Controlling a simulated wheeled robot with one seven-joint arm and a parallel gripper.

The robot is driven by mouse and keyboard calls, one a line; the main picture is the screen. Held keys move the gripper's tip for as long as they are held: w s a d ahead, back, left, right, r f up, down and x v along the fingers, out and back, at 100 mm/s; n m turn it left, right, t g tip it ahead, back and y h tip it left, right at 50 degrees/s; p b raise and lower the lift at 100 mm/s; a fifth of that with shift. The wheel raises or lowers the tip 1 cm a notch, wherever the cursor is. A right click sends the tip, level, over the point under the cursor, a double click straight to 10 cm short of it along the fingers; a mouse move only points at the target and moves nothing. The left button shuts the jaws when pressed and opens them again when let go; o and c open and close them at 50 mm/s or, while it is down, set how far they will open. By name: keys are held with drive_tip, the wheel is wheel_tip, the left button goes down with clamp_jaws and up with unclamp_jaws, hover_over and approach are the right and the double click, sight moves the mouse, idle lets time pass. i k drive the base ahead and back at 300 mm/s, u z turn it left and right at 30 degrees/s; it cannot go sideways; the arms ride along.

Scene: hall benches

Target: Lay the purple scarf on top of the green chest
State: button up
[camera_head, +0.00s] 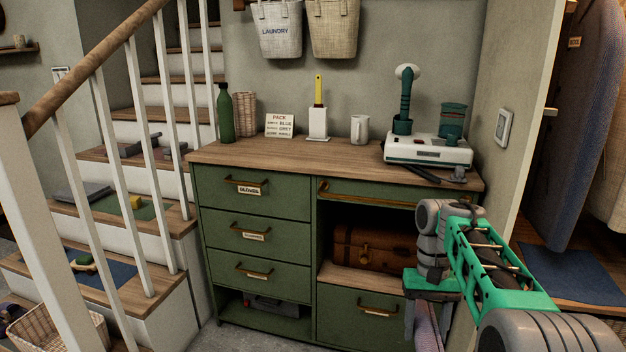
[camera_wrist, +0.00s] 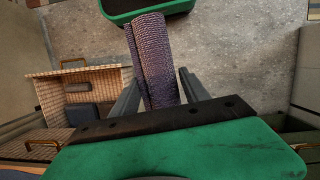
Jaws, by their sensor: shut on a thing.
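My gripper (camera_head: 425,318) is in front of the right end of the green chest, below its top. It is shut on the purple scarf (camera_head: 427,332), which hangs below the fingers at the lower edge of the head view. In the wrist view the scarf (camera_wrist: 152,60) is a long textured roll between the two fingers (camera_wrist: 160,92), clear of the floor as far as I can tell. The green chest (camera_head: 258,210) has a wooden top (camera_head: 290,154), drawers with brass handles and an open compartment. Part of its right side is hidden by my arm.
On the chest top stand a green bottle (camera_head: 225,113), a wicker cup (camera_head: 245,115), a card (camera_head: 280,125), a white holder (camera_head: 318,124), a mug (camera_head: 359,129) and a white-green appliance (camera_head: 428,150). The front middle is clear. A wall (camera_head: 500,90) bounds the right; stairs (camera_head: 150,245) rise left.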

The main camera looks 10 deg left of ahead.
sight(309, 155)
drive_tip(key=z, duration=0.1)
drive_tip(key=k, duration=0.25)
drive_tip(key=u, duration=1.55)
drive_tip(key=i, duration=0.9)
drive_tip(key=z, duration=0.05)
